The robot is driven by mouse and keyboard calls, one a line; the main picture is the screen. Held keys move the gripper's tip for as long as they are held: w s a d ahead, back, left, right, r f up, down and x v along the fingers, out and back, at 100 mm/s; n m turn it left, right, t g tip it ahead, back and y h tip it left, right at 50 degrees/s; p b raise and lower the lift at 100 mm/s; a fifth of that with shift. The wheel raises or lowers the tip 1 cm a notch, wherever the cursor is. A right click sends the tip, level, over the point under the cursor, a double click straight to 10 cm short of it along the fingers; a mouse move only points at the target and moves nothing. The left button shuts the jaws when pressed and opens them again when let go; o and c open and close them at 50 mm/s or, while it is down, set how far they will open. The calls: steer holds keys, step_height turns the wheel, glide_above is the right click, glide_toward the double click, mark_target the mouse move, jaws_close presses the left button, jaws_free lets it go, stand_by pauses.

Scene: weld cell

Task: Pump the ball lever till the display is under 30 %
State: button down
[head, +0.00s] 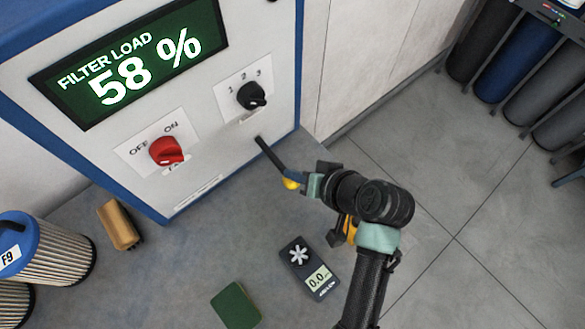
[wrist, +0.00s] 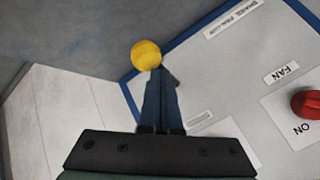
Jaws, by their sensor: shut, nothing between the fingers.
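The filter unit's display (head: 132,65) reads "FILTER LOAD 58 %" in the head view. The ball lever (head: 269,153) is a dark rod sticking out of the panel's lower right, sloping down to a yellow ball (head: 291,184). My gripper (head: 295,178) is at the ball end of the lever, shut with nothing between its fingers. In the wrist view the shut fingers (wrist: 157,72) end right beside the yellow ball (wrist: 146,55) and overlap it slightly; I cannot tell whether they touch. The rod is mostly hidden there.
A red fan switch (head: 166,151) and a black 1-2-3 knob (head: 251,96) are on the panel. Below lie a meter (head: 310,268) reading 0.0, a green pad (head: 236,306) and a brown block (head: 119,225).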

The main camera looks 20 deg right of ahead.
steer(key=shift+f+b, duration=0.5)
steer(key=shift+f, duration=0.5)
stand_by(0.8)
steer(key=shift+r, duration=0.15)
steer(key=shift+r+p, duration=2.6)
steer(key=shift+r, duration=0.05)
step_height(320, 180, up, 5)
steer(key=p, duration=0.4)
steer(key=shift+p, duration=0.4)
